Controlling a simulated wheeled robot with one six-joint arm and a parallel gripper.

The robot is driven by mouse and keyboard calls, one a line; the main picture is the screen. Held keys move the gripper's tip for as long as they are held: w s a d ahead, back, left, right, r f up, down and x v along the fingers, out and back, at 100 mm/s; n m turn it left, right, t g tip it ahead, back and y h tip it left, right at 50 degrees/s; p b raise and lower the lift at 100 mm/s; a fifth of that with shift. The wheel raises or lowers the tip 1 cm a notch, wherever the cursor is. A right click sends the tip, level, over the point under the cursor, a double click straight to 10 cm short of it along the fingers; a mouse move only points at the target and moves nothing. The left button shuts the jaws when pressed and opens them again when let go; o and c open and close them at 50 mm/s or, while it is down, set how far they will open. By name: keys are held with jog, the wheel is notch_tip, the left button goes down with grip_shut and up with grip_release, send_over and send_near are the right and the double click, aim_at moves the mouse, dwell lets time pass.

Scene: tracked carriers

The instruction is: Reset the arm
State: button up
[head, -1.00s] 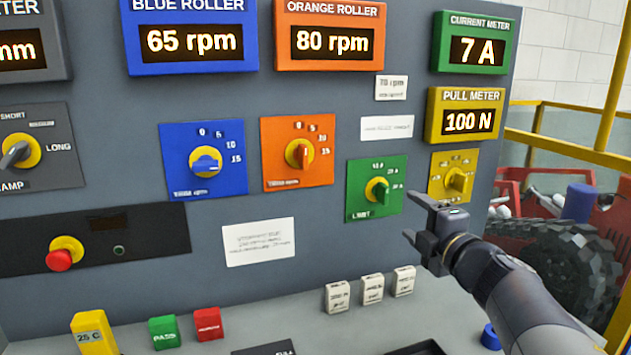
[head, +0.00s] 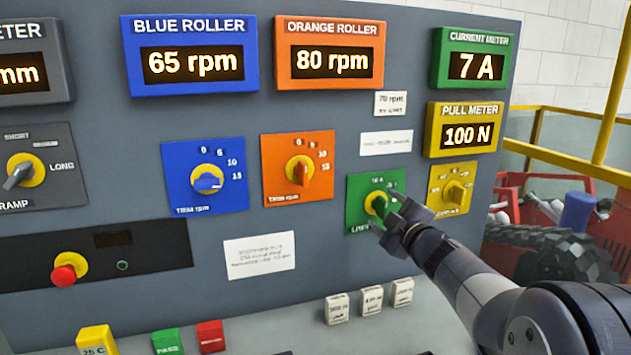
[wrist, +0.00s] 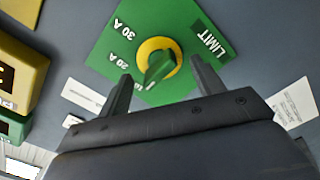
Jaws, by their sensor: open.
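My gripper (head: 392,212) is at the green limit panel (head: 361,186) on the grey console, in front of its lower right part. In the wrist view my two fingers (wrist: 157,88) stand apart, one on each side of the green knob (wrist: 160,68) with its yellow base. The fingers look clear of the knob, with nothing held. Whether they touch the panel I cannot tell. The panel's marks 20 A and 30 A and the word LIMIT show in the wrist view. The current meter (head: 474,57) above reads 7 A.
The yellow dial (head: 455,190) is close on the right, below the pull meter (head: 464,129) reading 100 N. The orange dial (head: 298,168) and blue dial (head: 205,176) are to the left. Small white blocks (head: 370,301) stand on the ledge below. A red stop button (head: 64,275) is far left.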

jog(key=m+p, duration=0.1)
jog(key=m, duration=0.1)
jog(key=m+p, duration=0.4)
jog(key=shift+d+r+m, duration=0.1)
jog(key=shift+r+m, duration=0.15)
jog(key=shift+m, duration=0.15)
jog(key=m+p, duration=0.3)
jog(key=m, duration=0.1)
jog(key=shift+m+p, duration=0.3)
jog(key=shift+p, duration=0.1)
jog(key=shift+s+d+f+m, duration=0.1)
jog(key=shift+f+m, duration=0.05)
jog(key=shift+m, duration=0.15)
jog(key=shift+v, duration=1.2)
